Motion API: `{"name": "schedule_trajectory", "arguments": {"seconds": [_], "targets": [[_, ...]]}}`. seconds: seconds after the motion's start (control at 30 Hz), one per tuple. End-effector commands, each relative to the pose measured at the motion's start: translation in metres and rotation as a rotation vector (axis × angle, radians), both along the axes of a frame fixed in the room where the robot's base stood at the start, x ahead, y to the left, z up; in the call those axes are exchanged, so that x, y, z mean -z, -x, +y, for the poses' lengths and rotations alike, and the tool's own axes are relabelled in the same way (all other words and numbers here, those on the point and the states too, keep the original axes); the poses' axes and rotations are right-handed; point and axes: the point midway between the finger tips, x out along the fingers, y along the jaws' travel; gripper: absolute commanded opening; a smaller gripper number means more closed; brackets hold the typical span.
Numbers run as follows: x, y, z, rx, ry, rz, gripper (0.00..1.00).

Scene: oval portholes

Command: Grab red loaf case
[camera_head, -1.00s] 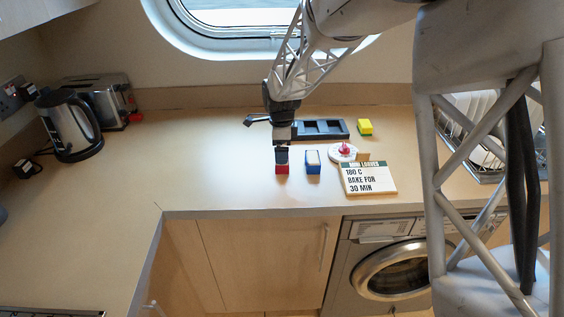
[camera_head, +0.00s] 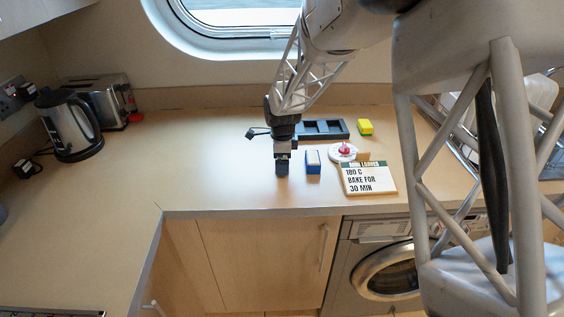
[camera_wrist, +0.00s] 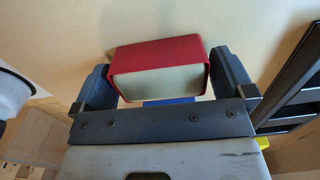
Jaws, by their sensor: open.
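The red loaf case (camera_wrist: 158,50) shows in the wrist view as a red box with a pale, cream-coloured filled face. It stands between the two dark fingers of my gripper (camera_wrist: 160,75), one at each side. The fingers are open, with a narrow gap seeming to show at the left; whether the right finger touches the case I cannot tell. In the head view my gripper (camera_head: 282,168) points down at the worktop and hides the red case.
A blue case (camera_head: 313,161) with a pale top stands just right of my gripper. Behind are a dark compartmented tray (camera_head: 322,129) and a yellow case (camera_head: 365,127). The worktop (camera_head: 190,165) at left is clear.

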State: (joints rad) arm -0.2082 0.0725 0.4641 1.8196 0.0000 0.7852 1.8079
Motion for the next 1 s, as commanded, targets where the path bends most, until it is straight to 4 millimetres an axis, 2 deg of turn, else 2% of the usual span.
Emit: {"name": "schedule_trajectory", "arguments": {"seconds": [0.07, 0.3, 0.33, 0.73, 1.0], "targets": [[0.000, 0.000, 0.000, 0.000, 0.000, 0.000, 0.98], [0.000, 0.000, 0.000, 0.000, 0.000, 0.000, 0.62], [0.000, 0.000, 0.000, 0.000, 0.000, 0.000, 0.59], [-0.005, 0.000, 0.000, 0.000, 0.000, 0.000, 0.59], [-0.030, 0.000, 0.000, 0.000, -0.001, -0.002, 0.59]]}}
